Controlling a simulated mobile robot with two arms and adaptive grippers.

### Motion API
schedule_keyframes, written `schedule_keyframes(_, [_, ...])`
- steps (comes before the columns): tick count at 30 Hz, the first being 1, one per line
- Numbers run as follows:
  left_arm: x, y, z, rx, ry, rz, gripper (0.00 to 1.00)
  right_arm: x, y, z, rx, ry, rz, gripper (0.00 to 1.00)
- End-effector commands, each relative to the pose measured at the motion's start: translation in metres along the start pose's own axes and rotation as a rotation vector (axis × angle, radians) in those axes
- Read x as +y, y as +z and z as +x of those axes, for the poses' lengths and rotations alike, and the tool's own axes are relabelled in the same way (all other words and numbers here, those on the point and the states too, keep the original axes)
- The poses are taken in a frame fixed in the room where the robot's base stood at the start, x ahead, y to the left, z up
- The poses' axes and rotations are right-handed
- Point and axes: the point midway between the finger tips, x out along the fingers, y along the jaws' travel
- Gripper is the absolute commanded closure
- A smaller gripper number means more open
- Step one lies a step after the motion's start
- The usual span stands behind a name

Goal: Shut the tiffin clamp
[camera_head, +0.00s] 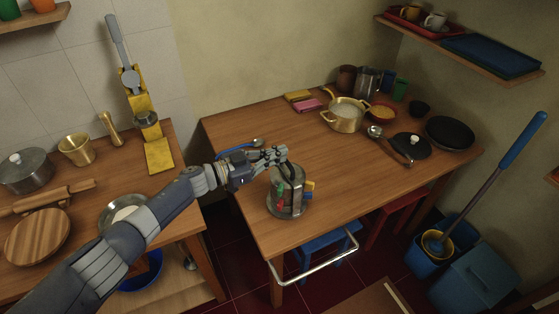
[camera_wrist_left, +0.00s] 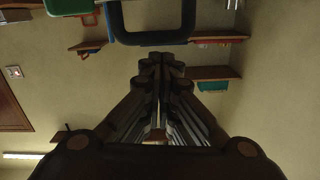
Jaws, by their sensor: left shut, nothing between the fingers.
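The tiffin (camera_head: 288,205) is a round steel carrier standing near the left front of the wooden table. Green, red, yellow and blue parts show on its sides. Its upper part is partly hidden by my left gripper, and I cannot tell how the clamp stands. My left gripper (camera_head: 284,154) is just above and behind the tiffin's top, shut and empty; contact cannot be told. In the left wrist view its fingers (camera_wrist_left: 160,60) are together with nothing between them. My right gripper is not in view.
The table holds a brass pot (camera_head: 345,116), a ladle (camera_head: 375,132), a dark pan (camera_head: 450,132) and a black lid (camera_head: 411,147). A blue-handled spoon (camera_head: 238,150) lies behind my gripper. A metal rail (camera_head: 318,267) runs along the front edge. The table's middle is clear.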

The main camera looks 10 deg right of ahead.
Motion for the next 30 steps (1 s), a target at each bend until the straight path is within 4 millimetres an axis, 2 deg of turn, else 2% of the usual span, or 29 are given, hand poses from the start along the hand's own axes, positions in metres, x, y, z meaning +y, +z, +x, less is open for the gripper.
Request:
schedule_keyframes(6, [-0.004,0.006,0.0,0.0,0.0,0.002,1.0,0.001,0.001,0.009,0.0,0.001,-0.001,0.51])
schedule_keyframes(23, [-0.005,0.006,0.0,0.0,0.0,0.004,1.0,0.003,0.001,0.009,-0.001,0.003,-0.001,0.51])
schedule_keyframes(30, [-0.007,-0.011,-0.003,-0.001,-0.002,0.004,1.0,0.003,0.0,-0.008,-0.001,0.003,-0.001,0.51])
